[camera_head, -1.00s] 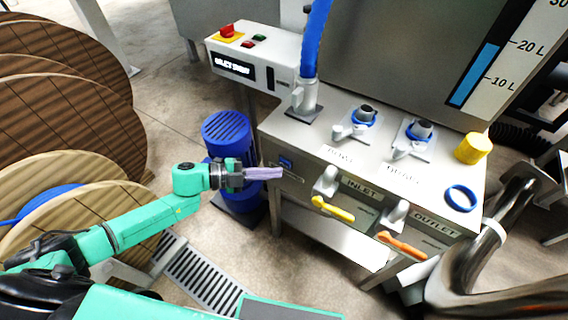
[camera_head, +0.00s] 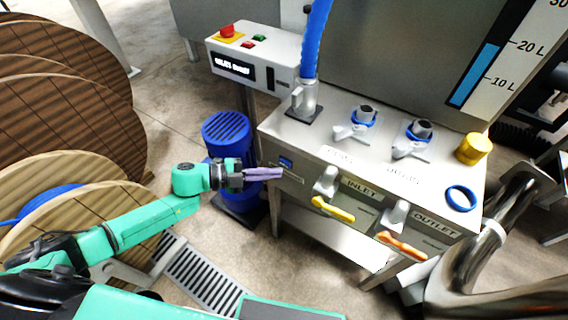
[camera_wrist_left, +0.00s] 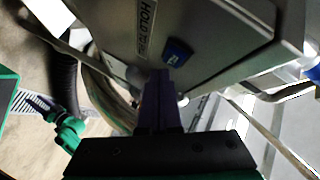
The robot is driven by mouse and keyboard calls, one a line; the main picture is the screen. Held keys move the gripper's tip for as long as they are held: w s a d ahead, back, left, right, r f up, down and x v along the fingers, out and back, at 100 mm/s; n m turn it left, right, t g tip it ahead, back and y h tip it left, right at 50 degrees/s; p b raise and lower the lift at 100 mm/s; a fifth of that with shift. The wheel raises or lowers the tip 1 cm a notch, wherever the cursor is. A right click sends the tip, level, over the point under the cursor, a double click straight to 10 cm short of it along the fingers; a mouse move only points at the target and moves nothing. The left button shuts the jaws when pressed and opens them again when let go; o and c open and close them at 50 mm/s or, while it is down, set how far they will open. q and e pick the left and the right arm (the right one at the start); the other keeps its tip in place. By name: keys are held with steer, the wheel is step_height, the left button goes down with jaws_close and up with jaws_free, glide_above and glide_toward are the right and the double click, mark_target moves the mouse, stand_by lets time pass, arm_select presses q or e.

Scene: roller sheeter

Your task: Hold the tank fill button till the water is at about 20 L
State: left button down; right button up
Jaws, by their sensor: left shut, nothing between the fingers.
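The tank fill button is a blue button (camera_head: 286,162) on the left end of the grey cabinet's front. It also shows in the left wrist view (camera_wrist_left: 177,53), beside a label beginning "HOLD". My left gripper (camera_head: 281,173) is shut and empty, its purple fingers pointing at the panel just below the button. In the left wrist view the fingertips (camera_wrist_left: 160,73) appear just short of the button; I cannot tell whether they touch it. The blue water column (camera_head: 473,75) on the tank's gauge (camera_head: 498,83) ends slightly below the 20 L mark. My right gripper is out of view.
A yellow inlet handle (camera_head: 333,209) and an orange outlet handle (camera_head: 402,246) stick out of the cabinet front. A blue motor (camera_head: 228,135) stands behind my left gripper. Wooden cable reels (camera_head: 62,185) stand at the left. A control box (camera_head: 258,62) has a red emergency button.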

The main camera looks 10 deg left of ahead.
arm_select(q)
steer(key=shift+w, duration=0.1)
stand_by(0.4)
steer(key=shift+w+d, duration=0.2)
steer(key=shift+w, duration=0.15)
steer(key=shift+w+d+b, duration=0.15)
steer(key=shift+w+b, duration=0.25)
stand_by(0.6)
stand_by(0.6)
steer(key=shift+s+a+p, duration=0.35)
steer(key=shift+s+p, duration=0.2)
steer(key=shift+s, duration=0.25)
